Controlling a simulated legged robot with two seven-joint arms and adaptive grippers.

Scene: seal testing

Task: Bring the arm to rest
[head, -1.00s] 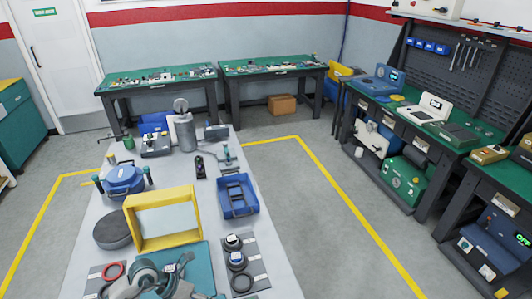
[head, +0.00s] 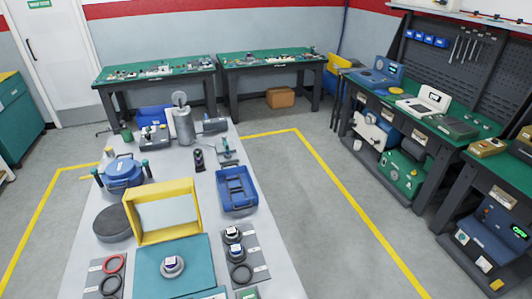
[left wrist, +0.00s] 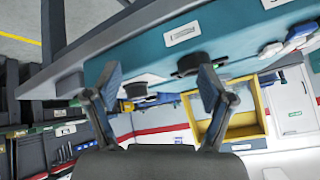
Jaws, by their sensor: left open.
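My left gripper (left wrist: 160,75) shows in the left wrist view with its two fingers spread apart and nothing between them. A teal surface and dark round parts lie beyond the fingertips, and a yellow frame (left wrist: 258,115) is behind the right finger. I cannot tell the exact gap to them. Neither gripper shows in the head view. My right gripper is in neither view.
The light table (head: 275,235) holds a yellow frame (head: 165,237), a blue tray (head: 250,203), a blue pot (head: 123,172), a dark disc (head: 110,222) and a grey strip (head: 262,252) with rings. Green-topped benches stand behind and right. The floor right of the table is clear.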

